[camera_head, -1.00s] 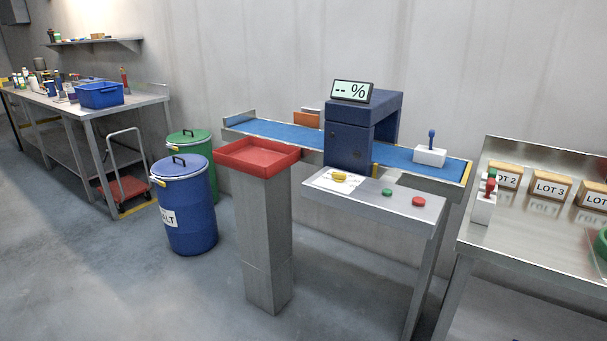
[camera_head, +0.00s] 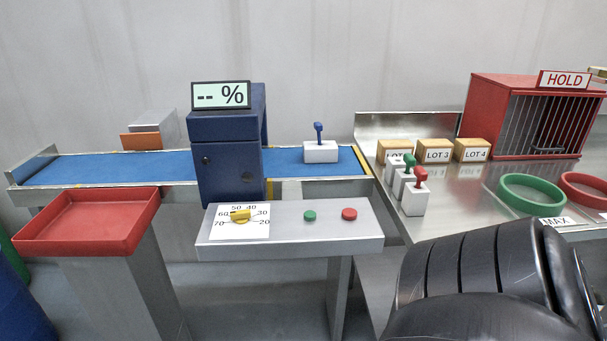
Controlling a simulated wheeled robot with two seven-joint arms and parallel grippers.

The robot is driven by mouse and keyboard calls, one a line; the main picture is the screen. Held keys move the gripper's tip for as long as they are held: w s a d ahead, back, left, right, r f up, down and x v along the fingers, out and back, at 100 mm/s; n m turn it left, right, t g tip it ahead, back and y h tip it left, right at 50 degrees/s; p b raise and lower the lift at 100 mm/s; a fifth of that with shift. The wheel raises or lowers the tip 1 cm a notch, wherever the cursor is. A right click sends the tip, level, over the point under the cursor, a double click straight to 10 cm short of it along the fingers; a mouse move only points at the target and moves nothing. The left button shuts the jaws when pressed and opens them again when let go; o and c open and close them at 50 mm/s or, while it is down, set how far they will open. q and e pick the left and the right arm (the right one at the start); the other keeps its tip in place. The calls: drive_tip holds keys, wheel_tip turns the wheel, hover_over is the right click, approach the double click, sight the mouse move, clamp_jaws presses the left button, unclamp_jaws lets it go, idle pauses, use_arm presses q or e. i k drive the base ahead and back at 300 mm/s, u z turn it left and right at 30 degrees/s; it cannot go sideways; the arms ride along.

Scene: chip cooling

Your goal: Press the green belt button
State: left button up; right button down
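The green belt button (camera_head: 310,216) is a small round button on the top of a grey metal panel (camera_head: 358,236). A red button (camera_head: 349,214) sits to its right. A yellow dial knob (camera_head: 240,215) on a white numbered scale sits to its left. Behind the panel runs the blue belt (camera_head: 110,168), which passes through a dark blue housing (camera_head: 226,160) with a display reading "-- %". A black ribbed part of my own arm fills the lower right corner. Neither of my grippers shows in the view.
A red tray (camera_head: 84,250) on a pedestal stands left of the panel. A white block with a blue handle (camera_head: 320,150) sits on the belt. On the right metal table are handled stamps, LOT boxes (camera_head: 434,150), a green ring (camera_head: 537,208) and a red HOLD cage (camera_head: 545,120).

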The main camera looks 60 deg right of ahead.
sight(309, 215)
drive_tip(key=z, duration=0.9)
drive_tip(key=i, duration=0.9)
drive_tip(key=z, duration=0.95)
